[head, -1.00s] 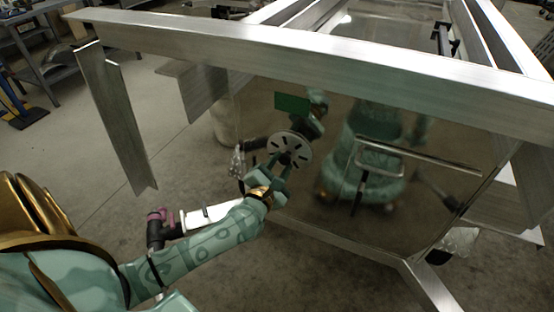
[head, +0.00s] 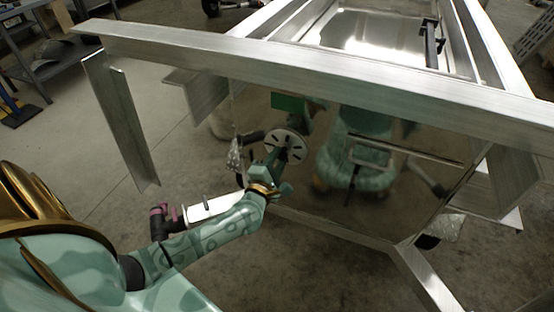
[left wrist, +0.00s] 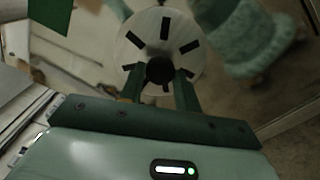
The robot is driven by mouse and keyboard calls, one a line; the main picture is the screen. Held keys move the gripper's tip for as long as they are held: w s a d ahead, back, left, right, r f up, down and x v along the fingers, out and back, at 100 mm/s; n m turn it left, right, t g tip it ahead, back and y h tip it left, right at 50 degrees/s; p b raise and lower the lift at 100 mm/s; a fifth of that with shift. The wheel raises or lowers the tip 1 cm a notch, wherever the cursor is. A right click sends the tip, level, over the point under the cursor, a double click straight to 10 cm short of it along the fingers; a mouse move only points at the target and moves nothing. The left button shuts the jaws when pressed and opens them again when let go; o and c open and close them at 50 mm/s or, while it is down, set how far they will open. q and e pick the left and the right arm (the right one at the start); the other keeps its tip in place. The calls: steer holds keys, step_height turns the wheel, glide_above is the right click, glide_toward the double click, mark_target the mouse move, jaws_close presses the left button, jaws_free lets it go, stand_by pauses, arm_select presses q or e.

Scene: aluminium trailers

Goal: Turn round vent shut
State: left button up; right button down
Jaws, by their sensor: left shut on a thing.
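The round vent (head: 285,147) is a pale metal disc with dark slots, set on the shiny front panel (head: 390,205) of the aluminium trailer. In the left wrist view the vent (left wrist: 160,28) fills the upper middle, with a dark round knob (left wrist: 159,70) at its centre. My left gripper (head: 276,160) is at the vent, with a finger on either side of the knob; in the left wrist view the gripper (left wrist: 159,82) is shut on it. Dark slots show around the disc. My right gripper is not in view.
A thick aluminium beam (head: 320,75) crosses above the vent. An angled metal post (head: 120,120) hangs at the left. A green patch (head: 288,103) sits above the vent. The panel mirrors my body. Concrete floor (head: 200,275) is open below.

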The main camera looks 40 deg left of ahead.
arm_select(q)
steer(key=o, duration=1)
steer(key=shift+c, duration=0.2)
steer(key=p+v, duration=0.2)
steer(key=v, duration=1.4)
steer(key=shift+s+p, duration=0.2)
steer(key=shift+p, duration=0.1)
steer(key=shift+f, duration=0.15)
